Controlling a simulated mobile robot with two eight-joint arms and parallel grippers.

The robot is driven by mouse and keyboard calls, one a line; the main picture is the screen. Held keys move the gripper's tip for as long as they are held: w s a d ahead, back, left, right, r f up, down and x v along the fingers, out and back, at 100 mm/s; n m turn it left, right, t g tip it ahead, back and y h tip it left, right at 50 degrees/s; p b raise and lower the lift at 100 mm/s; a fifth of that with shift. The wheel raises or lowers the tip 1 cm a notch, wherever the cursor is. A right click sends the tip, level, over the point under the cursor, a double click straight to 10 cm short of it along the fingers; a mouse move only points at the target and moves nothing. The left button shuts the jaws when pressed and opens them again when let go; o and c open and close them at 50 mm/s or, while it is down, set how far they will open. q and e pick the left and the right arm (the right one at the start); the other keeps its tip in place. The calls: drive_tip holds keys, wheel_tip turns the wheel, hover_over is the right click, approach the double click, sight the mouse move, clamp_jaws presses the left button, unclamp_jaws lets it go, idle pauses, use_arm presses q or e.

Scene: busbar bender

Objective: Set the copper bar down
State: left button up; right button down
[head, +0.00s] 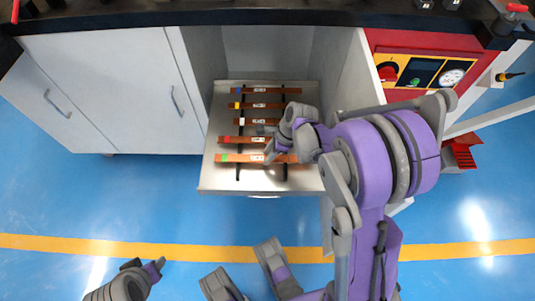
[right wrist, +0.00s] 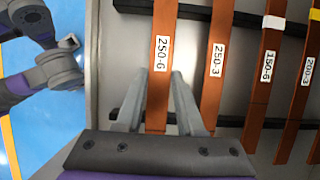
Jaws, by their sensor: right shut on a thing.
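The copper bar labelled 250-6 (head: 236,158) has a green mark near its left end. It lies across the black rails at the front of the open drawer, parallel to the other bars. My right gripper (head: 270,153) is shut on it near its middle. In the right wrist view the two fingers (right wrist: 160,82) stand on either side of the bar (right wrist: 160,55), just below its label. I cannot tell whether the bar rests on the rails or is slightly above them. Part of my left arm (head: 128,284) shows at the bottom left, but its finger opening is unclear.
Several other labelled bars lie behind it, including 250-3 (right wrist: 217,60). The drawer front (head: 225,190) is close to the held bar. A white cabinet (head: 110,80) stands left and a red control panel (head: 425,70) right. Blue floor (head: 150,205) is open in front.

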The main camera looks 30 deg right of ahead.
drive_tip(key=shift+f, duration=0.1)
drive_tip(key=shift+f, duration=0.1)
drive_tip(key=c, duration=0.5)
unclamp_jaws()
